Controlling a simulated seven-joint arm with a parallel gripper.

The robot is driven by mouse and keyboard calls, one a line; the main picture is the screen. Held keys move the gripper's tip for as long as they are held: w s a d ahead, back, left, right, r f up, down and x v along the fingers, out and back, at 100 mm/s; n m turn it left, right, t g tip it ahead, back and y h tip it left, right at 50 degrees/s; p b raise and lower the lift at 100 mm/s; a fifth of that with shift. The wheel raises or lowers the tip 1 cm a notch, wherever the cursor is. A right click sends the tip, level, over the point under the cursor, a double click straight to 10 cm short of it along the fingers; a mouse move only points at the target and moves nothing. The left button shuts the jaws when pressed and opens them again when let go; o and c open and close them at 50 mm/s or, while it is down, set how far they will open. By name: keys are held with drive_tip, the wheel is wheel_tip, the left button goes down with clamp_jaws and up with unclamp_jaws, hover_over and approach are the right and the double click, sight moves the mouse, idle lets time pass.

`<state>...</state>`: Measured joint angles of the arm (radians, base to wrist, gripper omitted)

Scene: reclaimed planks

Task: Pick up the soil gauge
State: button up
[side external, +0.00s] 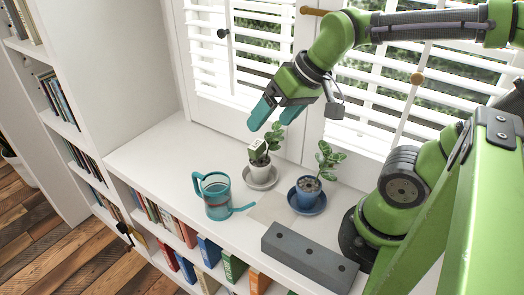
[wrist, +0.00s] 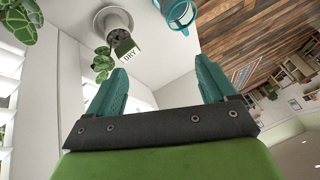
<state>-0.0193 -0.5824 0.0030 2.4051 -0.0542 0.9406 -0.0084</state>
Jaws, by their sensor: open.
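The soil gauge (side external: 258,147) is a small green and white tag standing in the white pot (side external: 259,171) with a leafy plant. In the wrist view the gauge (wrist: 127,50) shows the word DRY. My gripper (side external: 277,113) has teal fingers, spread apart and empty. It hangs above the white pot, apart from the gauge. In the wrist view the gauge lies beyond the fingertips (wrist: 160,68), nearer the left finger. The gauge's lower end is hidden in the pot.
A teal watering can (side external: 217,196) stands left of the white pot, its spout pointing right. A blue pot (side external: 308,190) with a plant stands to the right. A dark grey block with holes (side external: 308,258) lies at the front. Shuttered windows (side external: 240,55) rise behind the shelf top.

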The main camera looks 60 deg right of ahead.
drive_tip(key=shift+s+t, duration=0.4)
drive_tip(key=shift+s, duration=0.65)
drive_tip(key=shift+c, duration=0.2)
drive_tip(key=shift+s+r+t, duration=0.1)
drive_tip(key=shift+r+t, duration=0.2)
drive_tip(key=shift+r, duration=0.05)
drive_tip(key=shift+c, duration=0.2)
drive_tip(key=n+g+h, duration=0.3)
drive_tip(key=n, duration=0.1)
approach(257, 144)
drive_tip(key=x, duration=1.1)
drive_tip(key=shift+f, duration=0.4)
drive_tip(key=shift+c, duration=0.5)
